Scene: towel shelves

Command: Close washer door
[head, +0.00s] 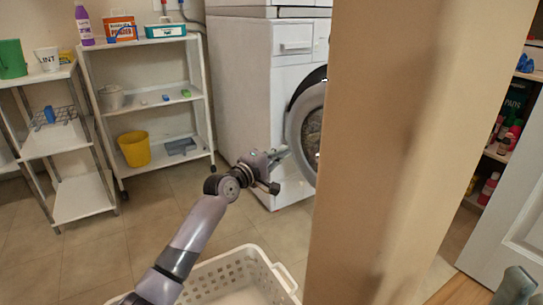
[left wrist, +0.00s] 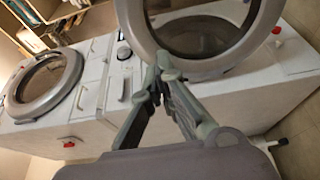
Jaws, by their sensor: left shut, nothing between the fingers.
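The white washer (head: 262,100) stands at the back centre in the head view. Its round grey-rimmed door (head: 303,125) stands swung out from the front, partly hidden by a wall edge. My left gripper (head: 284,153) is shut and empty, with its fingertips close to the door's rim. In the left wrist view, my left gripper (left wrist: 162,72) is at the lower edge of a round door with a glass window (left wrist: 195,32). I cannot tell for sure whether the fingertips touch it. My right gripper (head: 514,284) seems to show only in part at the lower right corner.
A beige wall edge (head: 385,150) stands close in front and hides the right of the washer. A white laundry basket (head: 245,270) is on the floor below my left arm. Metal shelves (head: 150,105) stand at the left. A second round machine door (left wrist: 45,82) shows in the wrist view.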

